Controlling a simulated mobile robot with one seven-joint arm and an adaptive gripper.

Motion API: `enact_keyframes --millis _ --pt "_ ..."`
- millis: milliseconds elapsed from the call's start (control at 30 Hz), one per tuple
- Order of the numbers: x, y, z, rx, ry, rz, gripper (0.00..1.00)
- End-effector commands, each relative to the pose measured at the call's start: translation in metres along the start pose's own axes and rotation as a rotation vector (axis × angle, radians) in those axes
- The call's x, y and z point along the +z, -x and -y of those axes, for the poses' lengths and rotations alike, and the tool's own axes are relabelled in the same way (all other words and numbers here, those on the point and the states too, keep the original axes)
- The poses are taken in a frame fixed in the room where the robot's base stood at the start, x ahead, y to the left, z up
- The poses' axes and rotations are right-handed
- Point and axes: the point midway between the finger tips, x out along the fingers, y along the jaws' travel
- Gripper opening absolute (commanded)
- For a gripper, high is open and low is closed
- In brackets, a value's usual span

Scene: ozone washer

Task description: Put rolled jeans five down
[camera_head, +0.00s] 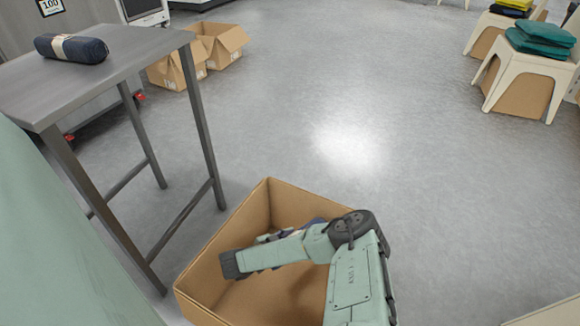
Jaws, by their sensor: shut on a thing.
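My arm reaches over an open cardboard box (269,210) on the floor at the bottom middle. My gripper (232,265), the dark end of the arm, is at the left inside of the box opening. Its fingertips are not clearly seen. It is shut on rolled jeans, which are mostly hidden by my arm. Dark blue cloth (316,221) shows in the box just behind my arm, with a paler bit further left. I cannot tell whether this cloth is held or lies in the box. Another dark blue roll of jeans (85,49) with a pale band lies on the grey table at the upper left.
The grey metal table (140,50) stands left of the box, its legs close to the box's left side. Open cardboard boxes (222,44) stand on the floor behind it. Cream stools (540,68) with folded teal cloth (541,37) are at the upper right. The middle floor is clear.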

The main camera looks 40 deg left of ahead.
Motion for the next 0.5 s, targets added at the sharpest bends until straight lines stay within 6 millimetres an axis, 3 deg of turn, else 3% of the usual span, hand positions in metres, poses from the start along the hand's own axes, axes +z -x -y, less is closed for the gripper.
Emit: enact_keyframes --millis 33,200,500 --pt "0.029 -0.017 -0.001 0.001 -0.001 -0.002 0.09" --pt "0.065 -0.037 -0.001 0.001 -0.001 -0.002 0.09" --pt "0.093 -0.051 -0.002 0.001 -0.001 -0.002 0.09"
